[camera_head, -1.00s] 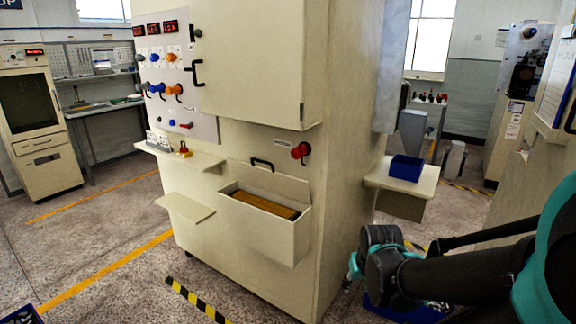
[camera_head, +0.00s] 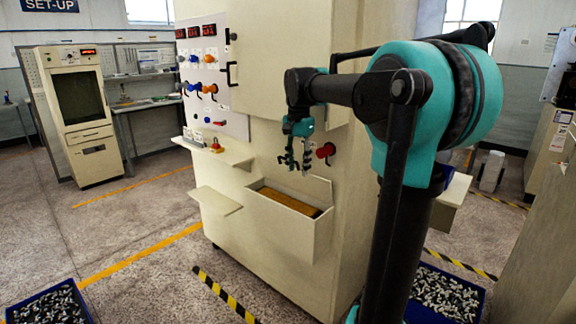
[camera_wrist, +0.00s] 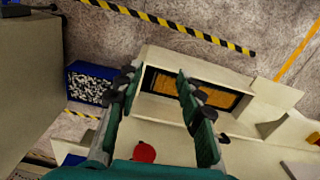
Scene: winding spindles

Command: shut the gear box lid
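The gear box (camera_head: 285,226) is a cream bin on the front of the cream machine. Its top is open and brown contents show inside. The lid (camera_head: 316,190) stands up at the back of the bin, against the machine side. The lid's black handle is not clear behind my gripper. My gripper (camera_head: 294,165) hangs pointing down in front of the lid's upper part, above the box. In the wrist view my gripper (camera_wrist: 158,82) has its fingers spread with nothing held, and the open box (camera_wrist: 158,56) shows beyond and between them. I cannot tell whether the fingers touch the lid.
A red knob (camera_head: 325,150) sits just right of my gripper; it also shows in the wrist view (camera_wrist: 145,152). Cream shelves (camera_head: 214,201) jut out left of the box. Blue bins of metal parts (camera_head: 446,293) stand on the floor.

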